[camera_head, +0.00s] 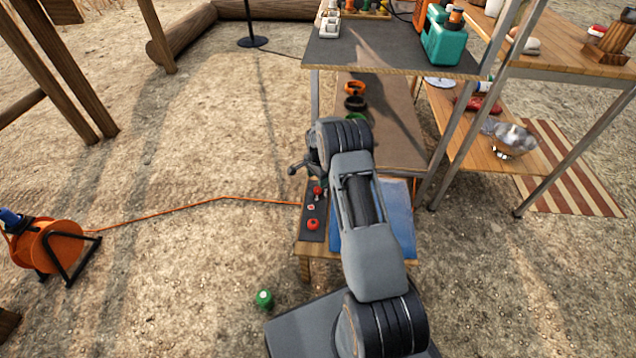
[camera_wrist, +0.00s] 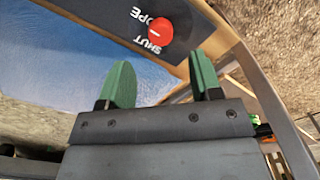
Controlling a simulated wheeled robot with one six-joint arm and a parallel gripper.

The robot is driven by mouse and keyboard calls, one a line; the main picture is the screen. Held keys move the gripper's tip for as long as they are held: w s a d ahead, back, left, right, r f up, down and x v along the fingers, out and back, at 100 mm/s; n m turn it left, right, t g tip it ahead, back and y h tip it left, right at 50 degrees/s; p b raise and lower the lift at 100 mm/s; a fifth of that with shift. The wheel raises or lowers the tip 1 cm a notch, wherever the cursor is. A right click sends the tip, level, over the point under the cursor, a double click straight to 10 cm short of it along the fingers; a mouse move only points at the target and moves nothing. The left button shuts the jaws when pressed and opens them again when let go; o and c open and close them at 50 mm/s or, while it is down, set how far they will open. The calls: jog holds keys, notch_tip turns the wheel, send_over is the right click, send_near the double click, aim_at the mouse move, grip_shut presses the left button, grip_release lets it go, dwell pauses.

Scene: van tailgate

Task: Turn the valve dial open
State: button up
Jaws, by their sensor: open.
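The valve dial (camera_wrist: 161,31) is a round red knob with a small pale mark on its face. It sits on a dark panel (camera_wrist: 105,14) with white lettering beside it, "SHUT" and a partly cut-off "OPE". My gripper (camera_wrist: 162,78) is open. Its two green fingers are apart and empty, pointing toward the dial without holding it. In the head view, a red knob (camera_head: 313,224) near the front end of the dark panel (camera_head: 311,238) looks like this dial. My arm hides the gripper there.
A blue mat (camera_head: 400,238) lies on the low bench beside the panel. Another small red control (camera_head: 317,191) stands farther back on the panel. An orange cable (camera_head: 190,205) runs to a reel (camera_head: 38,245). A green object (camera_head: 264,298) lies on the ground.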

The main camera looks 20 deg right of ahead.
aim_at(318, 189)
notch_tip(318, 189, up, 7)
jog(key=p, duration=0.2)
jog(key=shift+r, duration=0.15)
dwell(0.4)
